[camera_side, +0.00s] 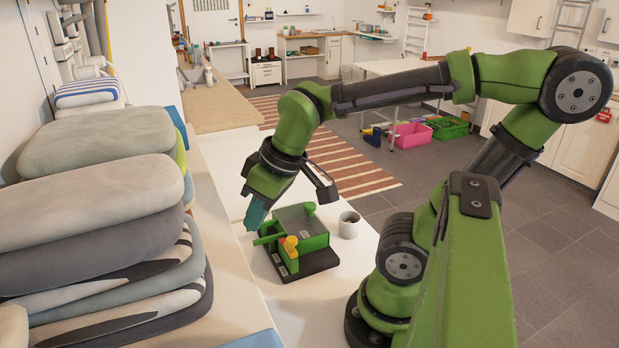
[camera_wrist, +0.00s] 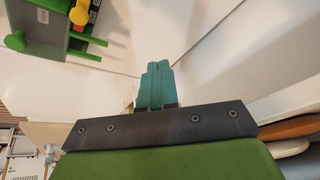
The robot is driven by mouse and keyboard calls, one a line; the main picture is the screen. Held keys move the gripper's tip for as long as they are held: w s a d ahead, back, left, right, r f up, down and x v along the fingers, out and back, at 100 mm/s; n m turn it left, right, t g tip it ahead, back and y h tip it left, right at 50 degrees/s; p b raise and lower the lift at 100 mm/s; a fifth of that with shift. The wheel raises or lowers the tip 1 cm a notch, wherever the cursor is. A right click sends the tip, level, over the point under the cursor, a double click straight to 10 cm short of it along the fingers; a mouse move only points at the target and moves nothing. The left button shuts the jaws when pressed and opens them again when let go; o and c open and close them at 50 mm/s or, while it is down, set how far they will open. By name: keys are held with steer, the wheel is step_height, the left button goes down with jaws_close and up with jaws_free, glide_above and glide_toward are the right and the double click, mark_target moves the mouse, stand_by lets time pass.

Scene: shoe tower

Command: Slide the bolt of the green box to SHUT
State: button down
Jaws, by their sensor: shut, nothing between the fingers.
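The green box (camera_side: 312,228) stands on a dark base on the white table in the side view. A yellow knob (camera_side: 290,242) and green bars show on its near-left side. In the wrist view part of the box (camera_wrist: 38,38) is at the top left, with the yellow knob (camera_wrist: 80,12) and a green rod (camera_wrist: 85,55). The lettering is too small to read, so the bolt's position cannot be told. My gripper (camera_side: 255,217) is shut and empty, its teal fingers just left of the box. The closed fingers (camera_wrist: 158,68) show apart from the box in the wrist view.
A white cup (camera_side: 349,226) stands right of the box. A tall stack of cushion-like shoe shapes (camera_side: 90,195) fills the left side, close to my gripper. The white table (camera_side: 235,190) is bare behind the box.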

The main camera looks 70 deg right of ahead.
mark_target(290, 245)
steer(key=shift+s+d+f+n+g+h, duration=0.2)
steer(key=shift+d+n+g+h, duration=0.5)
steer(key=shift+n, duration=2.3)
steer(key=shift+s+d+f+n+g+h, duration=0.1)
steer(key=shift+s+d+n+g+h, duration=0.4)
steer(key=shift+n, duration=2.5)
steer(key=shift+s+d+f+n+g+h, duration=0.15)
steer(key=shift+d+n+g+h, duration=0.75)
steer(key=shift+n, duration=2.1)
steer(key=shift+w+a, duration=0.1)
steer(key=shift+a, duration=0.1)
steer(key=x, duration=1)
steer(key=shift+d, duration=0.15)
